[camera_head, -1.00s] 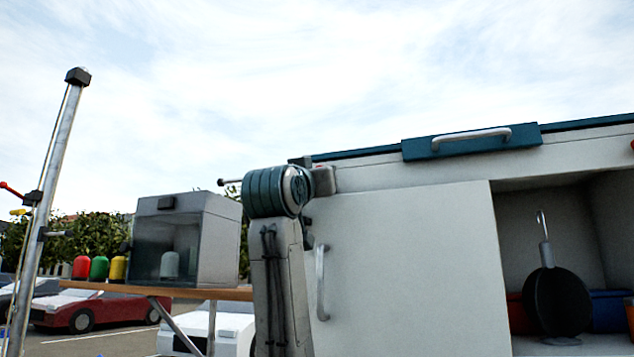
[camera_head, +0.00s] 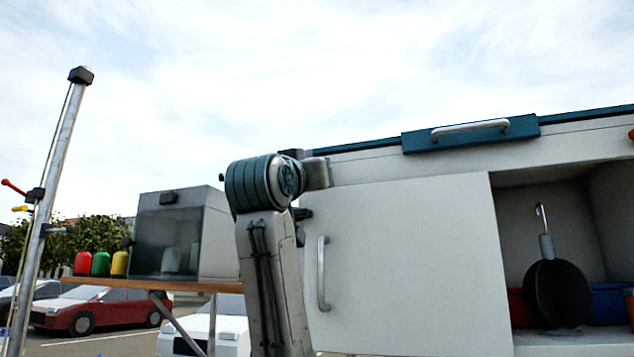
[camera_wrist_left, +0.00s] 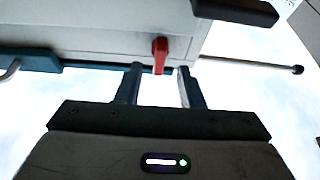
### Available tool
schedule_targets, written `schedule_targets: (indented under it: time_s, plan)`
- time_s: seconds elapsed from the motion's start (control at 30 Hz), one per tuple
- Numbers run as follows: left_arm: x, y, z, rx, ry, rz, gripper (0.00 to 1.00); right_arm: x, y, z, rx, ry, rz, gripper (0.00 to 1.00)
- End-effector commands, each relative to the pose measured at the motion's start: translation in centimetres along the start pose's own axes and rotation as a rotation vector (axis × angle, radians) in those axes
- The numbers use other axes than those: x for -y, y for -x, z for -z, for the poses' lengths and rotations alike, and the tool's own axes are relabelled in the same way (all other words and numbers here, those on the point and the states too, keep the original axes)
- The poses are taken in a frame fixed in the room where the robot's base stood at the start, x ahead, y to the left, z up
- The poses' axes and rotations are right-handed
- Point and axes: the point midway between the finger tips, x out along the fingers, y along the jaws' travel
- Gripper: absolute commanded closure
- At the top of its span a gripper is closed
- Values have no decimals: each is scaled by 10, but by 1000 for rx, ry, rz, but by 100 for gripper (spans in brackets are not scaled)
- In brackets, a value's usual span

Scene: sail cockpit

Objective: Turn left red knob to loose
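A red knob (camera_wrist_left: 161,52) sticks out from the pale panel in the left wrist view, where the scene appears upside down. My left gripper (camera_wrist_left: 160,69) is open, one finger on each side of the knob's outer end in the picture. There is a visible gap between the knob and each finger, and I cannot tell the depth between them. In the head view my arm stands in front of the cabinet's left edge. The gripper and this knob are not visible there. My right gripper is in neither view.
A pale cabinet (camera_head: 410,260) has a teal handle block (camera_head: 470,136) on top and an open compartment with a black pan (camera_head: 558,292). A small red part (camera_head: 631,134) shows at the right edge. A glass-fronted box (camera_head: 185,235) stands on a wooden shelf (camera_head: 150,285).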

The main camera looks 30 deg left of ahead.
Motion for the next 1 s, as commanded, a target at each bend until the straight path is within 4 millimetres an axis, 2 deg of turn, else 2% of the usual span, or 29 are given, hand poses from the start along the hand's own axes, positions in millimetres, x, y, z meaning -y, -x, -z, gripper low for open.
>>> schedule_targets:
  time_s: [0.03, 0.1, 0.33, 0.5, 1.0]
  plan:
    - [0, 14, -5, -4, 1, -1, 65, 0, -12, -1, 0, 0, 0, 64]
    - [0, 28, -4, -6, 0, 0, 65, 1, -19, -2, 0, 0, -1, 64]
    - [0, 60, -2, -2, 1, 0, 65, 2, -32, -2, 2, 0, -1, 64]
    - [0, 66, -1, -1, 0, 0, 65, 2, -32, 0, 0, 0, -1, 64]
    - [0, 66, 0, 0, 0, 0, 65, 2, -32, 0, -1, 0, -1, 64]
